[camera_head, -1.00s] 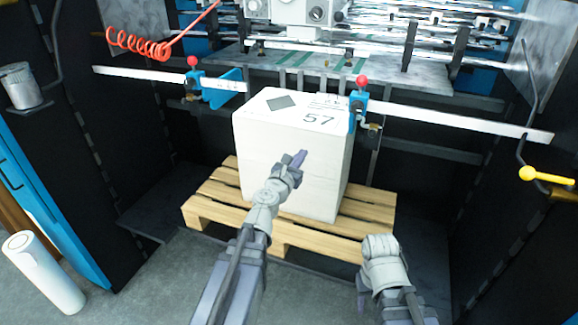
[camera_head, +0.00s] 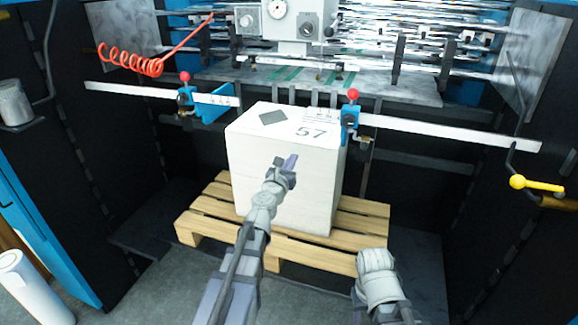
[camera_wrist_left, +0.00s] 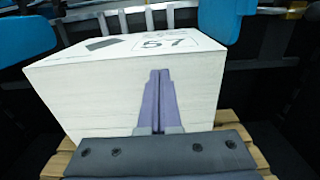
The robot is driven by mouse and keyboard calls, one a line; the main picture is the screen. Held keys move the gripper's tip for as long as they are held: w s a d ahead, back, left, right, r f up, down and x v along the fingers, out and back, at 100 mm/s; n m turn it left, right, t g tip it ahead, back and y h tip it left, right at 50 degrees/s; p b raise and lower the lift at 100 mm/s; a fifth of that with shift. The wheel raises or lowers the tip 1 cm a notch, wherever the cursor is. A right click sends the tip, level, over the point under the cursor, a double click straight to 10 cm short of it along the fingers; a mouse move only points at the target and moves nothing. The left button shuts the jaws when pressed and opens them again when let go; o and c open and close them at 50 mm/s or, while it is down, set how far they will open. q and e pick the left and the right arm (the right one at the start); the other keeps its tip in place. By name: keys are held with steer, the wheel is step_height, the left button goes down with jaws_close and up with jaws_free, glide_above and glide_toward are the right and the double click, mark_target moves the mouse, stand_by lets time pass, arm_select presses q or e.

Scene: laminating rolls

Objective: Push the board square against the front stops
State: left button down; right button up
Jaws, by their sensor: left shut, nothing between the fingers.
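The board is a white block-like stack (camera_head: 262,183) with a dark square and the number 57 on its top. It sits on a wooden pallet (camera_head: 205,215), and its right side is by the blue stop with a red knob (camera_head: 350,120). A second blue stop with a red knob (camera_head: 187,98) stands to its left, apart from it. My left gripper (camera_head: 290,160) is shut and empty in front of the board's near face. It also shows in the left wrist view (camera_wrist_left: 160,88), before that face; contact cannot be told. My right arm is at the lower right; its gripper tips are not visible.
A metal rail (camera_head: 450,135) carries the stops across the machine front. A yellow-knobbed lever (camera_head: 518,182) is at the right, and a red coiled hose (camera_head: 135,62) at the upper left. A white roll (camera_head: 30,288) stands on the floor at lower left.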

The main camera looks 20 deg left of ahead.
arm_select(q)
steer(key=shift+w+d, duration=0.15)
steer(key=shift+w, duration=3.4)
steer(key=shift+w, duration=0.4)
glide_toward(302, 144)
steer(key=shift+w+f, duration=0.1)
steer(key=shift+w, duration=0.1)
